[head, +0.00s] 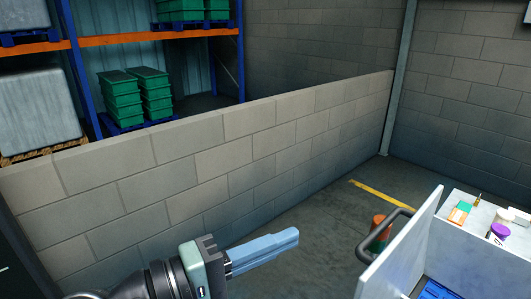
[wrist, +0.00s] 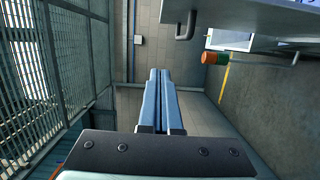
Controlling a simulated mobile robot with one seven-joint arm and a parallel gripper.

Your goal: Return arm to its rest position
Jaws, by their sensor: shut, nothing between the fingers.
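My gripper (head: 264,250) shows at the lower middle of the head view, with its long blue fingers pointing right. The fingers lie together, shut with nothing between them. In the wrist view my gripper (wrist: 159,75) points up the picture, its two fingers side by side. It is held in free air and touches nothing that I can see. Most of my arm is out of view below the head picture.
A low block wall (head: 225,160) runs behind my gripper. At the right stands a white cart (head: 455,260) with an open panel, a handle (head: 385,235) and several small items on top. An orange and green cylinder (head: 378,235) is beside it. Floor (head: 335,215) between is clear.

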